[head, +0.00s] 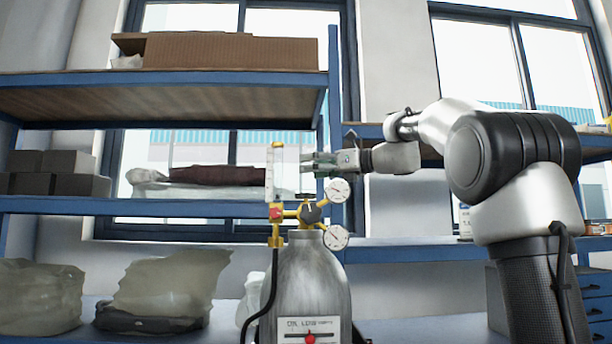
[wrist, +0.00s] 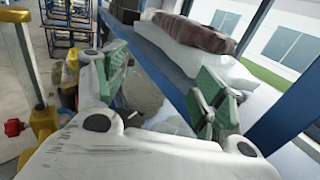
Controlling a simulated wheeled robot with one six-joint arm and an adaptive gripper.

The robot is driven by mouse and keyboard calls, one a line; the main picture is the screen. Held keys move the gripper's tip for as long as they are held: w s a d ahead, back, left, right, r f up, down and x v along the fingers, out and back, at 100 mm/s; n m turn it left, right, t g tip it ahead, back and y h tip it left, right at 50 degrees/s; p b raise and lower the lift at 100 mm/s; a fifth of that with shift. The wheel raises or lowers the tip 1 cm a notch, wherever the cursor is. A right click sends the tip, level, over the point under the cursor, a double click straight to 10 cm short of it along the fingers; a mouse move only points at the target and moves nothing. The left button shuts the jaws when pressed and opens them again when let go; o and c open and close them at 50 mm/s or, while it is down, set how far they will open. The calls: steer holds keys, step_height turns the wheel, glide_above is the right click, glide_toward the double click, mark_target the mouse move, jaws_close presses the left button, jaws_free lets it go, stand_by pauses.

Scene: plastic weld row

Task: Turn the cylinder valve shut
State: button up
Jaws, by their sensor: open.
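The grey gas cylinder (head: 305,275) stands upright in the middle of the head view with a white label on its front. On its neck sits a dark round valve knob (head: 311,213) with a pale mark, between yellow fittings. My gripper (head: 308,162) reaches in from the right, level and just above the knob, apart from it. In the wrist view my gripper (wrist: 162,90) has its two green-padded fingers spread with nothing held between them. A red knob (head: 275,212) is left of the valve; it also shows in the wrist view (wrist: 14,128).
Two pressure gauges (head: 337,190) sit right of the valve, close under my gripper. A clear flow tube (head: 274,172) stands left of my fingertips. Blue shelving (head: 170,206) with bags and boxes is behind. A black hose (head: 268,290) hangs left of the cylinder.

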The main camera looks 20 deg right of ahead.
steer(key=w+d+f+m, duration=0.1)
steer(key=w+d+f, duration=0.2)
steer(key=d+f, duration=0.15)
steer(key=n+g+y, duration=0.4)
steer(key=n+g, duration=0.2)
steer(key=g, duration=0.1)
glide_toward(306, 196)
steer(key=w+a, duration=0.2)
steer(key=w, duration=0.1)
steer(key=x, duration=0.6)
steer(key=shift+w, duration=0.15)
steer(key=shift+w+a, duration=0.2)
steer(key=shift+a, duration=0.3)
steer(key=shift+c, duration=0.3)
steer(key=shift+r+t, duration=0.1)
steer(key=shift+t, duration=0.2)
steer(key=c, duration=1)
